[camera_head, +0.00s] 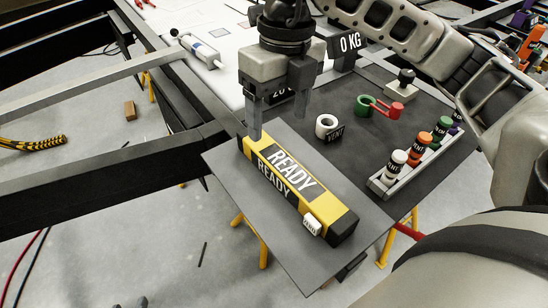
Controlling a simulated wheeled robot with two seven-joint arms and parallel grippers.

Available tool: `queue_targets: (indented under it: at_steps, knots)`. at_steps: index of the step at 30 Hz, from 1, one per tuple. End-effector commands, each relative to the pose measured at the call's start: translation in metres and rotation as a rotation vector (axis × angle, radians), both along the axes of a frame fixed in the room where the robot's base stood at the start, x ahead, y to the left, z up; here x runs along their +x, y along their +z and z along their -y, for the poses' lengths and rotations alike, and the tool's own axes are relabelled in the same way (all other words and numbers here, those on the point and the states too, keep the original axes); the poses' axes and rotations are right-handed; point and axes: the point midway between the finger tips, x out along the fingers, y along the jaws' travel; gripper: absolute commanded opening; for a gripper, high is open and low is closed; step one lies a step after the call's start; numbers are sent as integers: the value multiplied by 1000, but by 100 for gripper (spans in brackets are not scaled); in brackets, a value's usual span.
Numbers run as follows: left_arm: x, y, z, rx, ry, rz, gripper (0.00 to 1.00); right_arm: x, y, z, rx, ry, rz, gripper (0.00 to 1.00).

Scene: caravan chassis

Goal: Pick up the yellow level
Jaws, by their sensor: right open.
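The yellow level (328,206) is a long yellow bar with black ends and black panels reading "READY". It lies slantwise on a grey board (226,160) at the front of the dark table. A small white tag (311,225) is at its near right end. My right gripper (279,128) points down over the level's far left end. Its two fingers are apart with nothing between them. The left fingertip overlaps the level's far end in the picture; I cannot tell whether it touches. My left gripper is not in view.
A rack (384,187) with several capped bottles stands right of the level. Dark chassis beams (90,183) run along the left.

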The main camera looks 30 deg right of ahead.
Motion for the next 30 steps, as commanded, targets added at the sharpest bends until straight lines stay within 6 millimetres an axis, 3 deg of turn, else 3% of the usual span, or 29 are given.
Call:
queue_targets:
  at_steps: [4,15,25,30]
  knots:
    - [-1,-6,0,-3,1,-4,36,4,-2,19,-83,-47,30,73]
    - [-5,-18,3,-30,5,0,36,3,-79,18,-81,-45,27,73]
    - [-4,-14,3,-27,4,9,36,3,-105,19,-82,-45,29,73]
    - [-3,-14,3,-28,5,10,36,0,-131,22,-82,-44,25,73]
